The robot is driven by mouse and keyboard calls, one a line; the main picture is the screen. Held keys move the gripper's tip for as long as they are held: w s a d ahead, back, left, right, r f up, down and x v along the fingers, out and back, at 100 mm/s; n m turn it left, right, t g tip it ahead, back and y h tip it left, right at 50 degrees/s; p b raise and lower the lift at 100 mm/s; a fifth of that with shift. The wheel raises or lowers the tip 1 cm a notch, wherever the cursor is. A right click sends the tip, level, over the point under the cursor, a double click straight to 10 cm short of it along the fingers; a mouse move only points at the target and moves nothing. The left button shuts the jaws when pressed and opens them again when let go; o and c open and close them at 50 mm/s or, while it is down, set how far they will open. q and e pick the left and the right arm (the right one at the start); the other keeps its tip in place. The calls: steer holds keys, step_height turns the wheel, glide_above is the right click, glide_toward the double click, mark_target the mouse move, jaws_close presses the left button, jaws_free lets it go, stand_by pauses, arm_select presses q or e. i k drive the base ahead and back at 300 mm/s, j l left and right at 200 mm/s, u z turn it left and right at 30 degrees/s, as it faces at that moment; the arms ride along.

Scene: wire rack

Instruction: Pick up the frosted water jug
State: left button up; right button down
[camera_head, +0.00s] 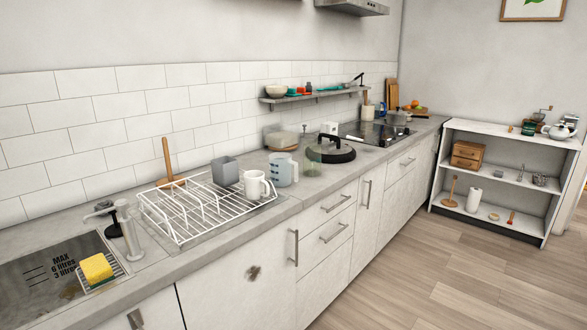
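The frosted water jug (281,170) appears to be the pale bluish, translucent jug with a handle on its right side. It stands upright on the grey counter (240,222), just behind and to the right of a white mug (255,187). A greenish clear glass (313,165) stands close to its right. Neither of my grippers is in view.
A dark pan with a lid (331,150) stands right of the jug. The sink (45,283) is at lower left. The floor (430,270) is clear.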

mark_target(281, 164)
steer(key=i+l, duration=0.45)
steer(key=i, duration=0.15)
steer(key=i+l, duration=0.45)
steer(key=i+j+u, duration=0.05)
steer(key=i, duration=0.05)
